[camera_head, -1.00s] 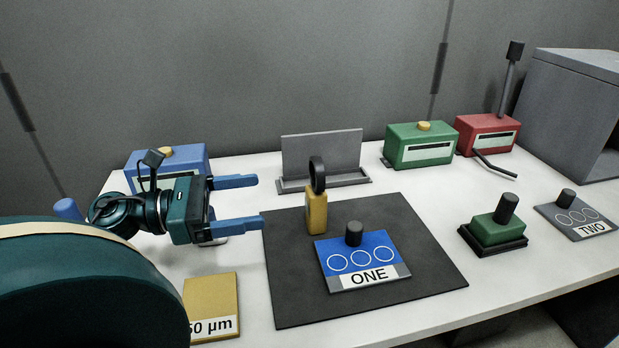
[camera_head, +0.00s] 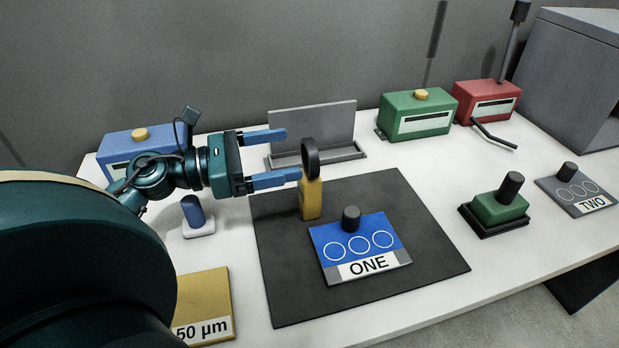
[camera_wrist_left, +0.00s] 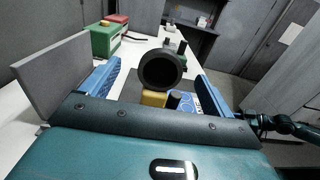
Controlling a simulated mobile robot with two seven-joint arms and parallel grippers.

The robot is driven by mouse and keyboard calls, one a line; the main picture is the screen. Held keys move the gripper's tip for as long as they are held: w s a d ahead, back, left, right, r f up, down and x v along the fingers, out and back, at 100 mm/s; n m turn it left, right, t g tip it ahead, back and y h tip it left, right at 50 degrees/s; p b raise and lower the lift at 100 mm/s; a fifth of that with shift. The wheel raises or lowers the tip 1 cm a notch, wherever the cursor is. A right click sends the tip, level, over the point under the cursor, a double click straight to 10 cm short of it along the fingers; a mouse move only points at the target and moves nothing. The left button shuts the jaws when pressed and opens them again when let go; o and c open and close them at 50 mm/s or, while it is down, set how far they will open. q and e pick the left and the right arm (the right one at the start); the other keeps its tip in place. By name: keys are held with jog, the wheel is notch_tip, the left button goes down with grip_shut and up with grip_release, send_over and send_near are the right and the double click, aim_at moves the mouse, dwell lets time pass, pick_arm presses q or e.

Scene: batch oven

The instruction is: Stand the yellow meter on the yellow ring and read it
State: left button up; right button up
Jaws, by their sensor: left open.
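The yellow meter (camera_head: 312,199) stands upright on the dark mat, with a black ring-shaped handle (camera_head: 310,158) on top. My left gripper (camera_head: 294,154) is open and level with the handle, its fingers pointing at it from the left. In the left wrist view, the handle (camera_wrist_left: 161,70) shows between the two blue fingers, with part of the yellow body (camera_wrist_left: 154,98) below. I cannot tell whether the fingertips reach past the handle. A blue plate marked ONE (camera_head: 361,252) has white circles and a dark knob. I see no yellow ring on it. My right gripper is not in view.
The dark mat (camera_head: 430,262) lies on the white table. A yellow 50 µm block (camera_head: 205,295) is front left. A grey upright panel (camera_head: 325,125) stands behind. Blue (camera_head: 115,150), green (camera_head: 415,115) and red (camera_head: 485,102) boxes line the back. A green stamp-like block (camera_head: 500,208) and grey plate TWO (camera_head: 575,190) are right.

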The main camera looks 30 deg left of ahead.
aim_at(305, 152)
pick_arm(q)
jog(key=p+x, duration=0.1)
jog(key=x, duration=0.4)
jog(key=shift+s+d+p, duration=0.15)
jog(key=shift+p, duration=0.25)
jog(key=shift+w+d, duration=0.2)
jog(key=shift+w, duration=0.05)
jog(key=shift+c, duration=0.6)
